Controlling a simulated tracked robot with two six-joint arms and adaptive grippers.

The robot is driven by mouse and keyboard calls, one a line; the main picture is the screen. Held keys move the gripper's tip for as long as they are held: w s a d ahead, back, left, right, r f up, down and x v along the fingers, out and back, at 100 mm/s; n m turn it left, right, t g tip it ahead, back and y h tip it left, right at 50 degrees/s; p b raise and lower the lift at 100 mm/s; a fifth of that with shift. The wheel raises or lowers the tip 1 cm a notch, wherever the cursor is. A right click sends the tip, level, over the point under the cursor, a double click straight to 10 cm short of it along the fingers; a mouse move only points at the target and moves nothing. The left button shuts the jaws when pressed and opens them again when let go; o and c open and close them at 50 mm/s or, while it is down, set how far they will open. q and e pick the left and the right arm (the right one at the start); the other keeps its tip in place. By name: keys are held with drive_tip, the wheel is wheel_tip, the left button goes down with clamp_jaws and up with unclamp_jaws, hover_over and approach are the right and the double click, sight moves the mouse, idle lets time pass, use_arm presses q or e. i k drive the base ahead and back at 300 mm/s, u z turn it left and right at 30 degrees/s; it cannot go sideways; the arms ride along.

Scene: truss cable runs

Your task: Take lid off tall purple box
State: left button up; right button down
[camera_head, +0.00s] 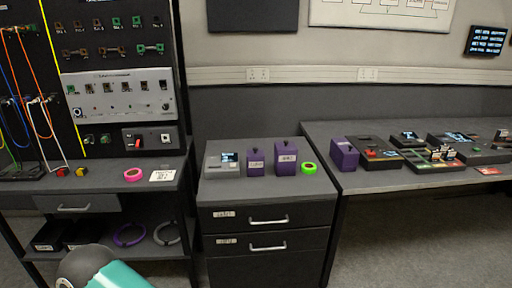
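The tallest-looking purple box (286,160) is on the drawer cabinet, right of a slightly shorter purple box (255,164). It has a pale label on its front, and its top appears closed. A third purple box (344,154) stands on the left end of the right-hand bench. A grey and teal part of my arm shows at the bottom left. Neither gripper is in view, and nothing touches the boxes.
A grey device (222,165) and a green tape roll (309,168) flank the two cabinet boxes. The cabinet top (265,188) is clear in front. The right bench holds several dark trays and devices. A pink tape roll (133,174) lies on the left bench.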

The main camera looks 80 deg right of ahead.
sight(286, 146)
drive_tip(key=u, duration=1.15)
drive_tip(key=i, duration=0.1)
drive_tip(key=z, duration=2.65)
drive_tip(key=i, duration=0.35)
drive_tip(key=z, duration=2.9)
drive_tip(key=i, duration=1.05)
drive_tip(key=u, duration=0.75)
